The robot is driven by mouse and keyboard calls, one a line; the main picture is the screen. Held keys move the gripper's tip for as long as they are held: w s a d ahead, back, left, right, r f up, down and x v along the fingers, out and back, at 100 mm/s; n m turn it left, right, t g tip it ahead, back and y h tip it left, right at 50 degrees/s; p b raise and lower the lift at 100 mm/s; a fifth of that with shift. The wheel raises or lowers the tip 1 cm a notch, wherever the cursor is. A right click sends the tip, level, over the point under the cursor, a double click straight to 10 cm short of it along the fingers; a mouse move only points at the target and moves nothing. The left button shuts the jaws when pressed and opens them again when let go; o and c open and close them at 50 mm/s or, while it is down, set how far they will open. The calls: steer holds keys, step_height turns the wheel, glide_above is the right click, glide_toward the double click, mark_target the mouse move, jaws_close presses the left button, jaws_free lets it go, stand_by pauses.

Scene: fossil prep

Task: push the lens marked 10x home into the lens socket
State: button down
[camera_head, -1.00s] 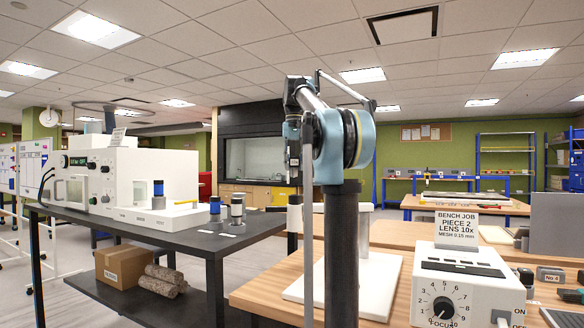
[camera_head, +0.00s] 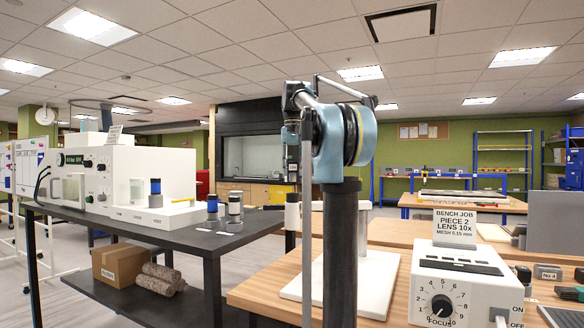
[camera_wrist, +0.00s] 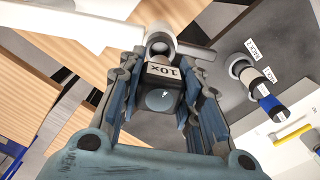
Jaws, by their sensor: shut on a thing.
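The lens marked 10x (camera_wrist: 163,71) is a dark block with a pale label, upside down in the wrist view, and a round glass face. My gripper (camera_wrist: 158,92) is shut on it, with one finger on each side. In the head view my gripper (camera_head: 292,178) points down above the white tube (camera_head: 292,213) of a stand with a white base (camera_head: 298,290). A pale ring (camera_wrist: 160,44) shows just past the lens in the wrist view and looks like the lens socket. I cannot tell how far the lens sits in it.
A white bench-job sign (camera_head: 456,228) reads "PIECE 2 LENS 10x", above a box with a focus dial (camera_head: 441,306). Blue-banded (camera_head: 213,207) and white-banded (camera_head: 235,208) cylinders stand on the dark bench (camera_head: 190,238) at left. A white machine (camera_head: 140,170) stands behind them.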

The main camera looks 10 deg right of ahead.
mark_target(293, 181)
steer(key=shift+f, duration=1.55)
steer(key=shift+s+f, duration=0.1)
steer(key=shift+f, duration=1.55)
stand_by(0.7)
steer(key=c, duration=1.1)
jaws_free()
step_height(293, 181, up, 11)
steer(key=shift+r, duration=0.4)
